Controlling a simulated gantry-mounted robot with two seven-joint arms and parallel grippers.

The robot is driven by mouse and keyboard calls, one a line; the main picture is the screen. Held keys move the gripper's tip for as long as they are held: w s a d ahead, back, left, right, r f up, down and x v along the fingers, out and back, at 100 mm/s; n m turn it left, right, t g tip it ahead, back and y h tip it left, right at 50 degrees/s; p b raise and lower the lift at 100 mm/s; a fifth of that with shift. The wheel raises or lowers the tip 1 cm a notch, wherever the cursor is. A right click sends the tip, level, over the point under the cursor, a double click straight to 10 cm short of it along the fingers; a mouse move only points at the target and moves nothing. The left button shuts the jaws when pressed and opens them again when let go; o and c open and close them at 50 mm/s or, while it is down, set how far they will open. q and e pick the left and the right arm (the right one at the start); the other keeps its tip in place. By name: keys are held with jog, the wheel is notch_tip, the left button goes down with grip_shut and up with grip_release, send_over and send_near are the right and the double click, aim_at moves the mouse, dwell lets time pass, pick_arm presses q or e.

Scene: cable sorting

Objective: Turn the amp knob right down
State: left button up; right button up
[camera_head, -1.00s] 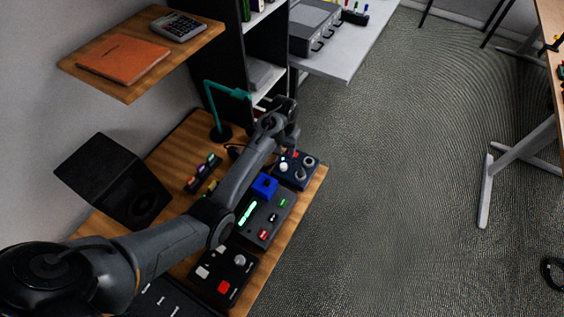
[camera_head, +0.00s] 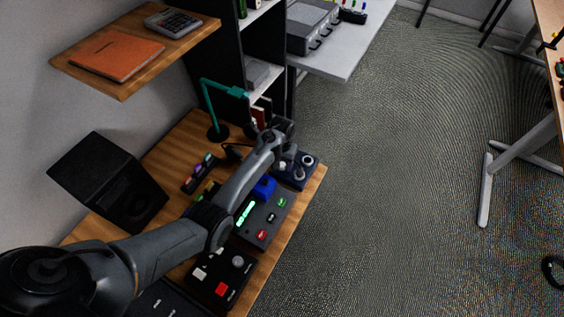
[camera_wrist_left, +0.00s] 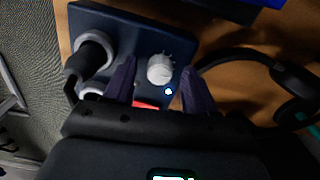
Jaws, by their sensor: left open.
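The amp (camera_head: 309,169) is a small dark blue box near the far right corner of the wooden desk. In the left wrist view, the amp (camera_wrist_left: 120,27) shows a round white knob (camera_wrist_left: 160,69) with tick marks, a lit blue-white light below it and a red part partly hidden by my gripper. My left gripper (camera_head: 284,160) is over the amp, pointing down. In the left wrist view, the open fingers of my left gripper (camera_wrist_left: 159,78) stand on either side of the knob. I cannot tell whether they touch it. My right gripper is not in view.
A plug with a cable (camera_wrist_left: 85,60) sits in a socket beside the knob. Headphones (camera_wrist_left: 292,90) lie on the desk to the other side. A green lamp (camera_head: 217,128) stands behind. A box with a blue block (camera_head: 264,188) and a black pad box (camera_head: 222,272) are nearer.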

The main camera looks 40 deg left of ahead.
pick_arm(q)
grip_shut()
jog(key=shift+r, duration=0.1)
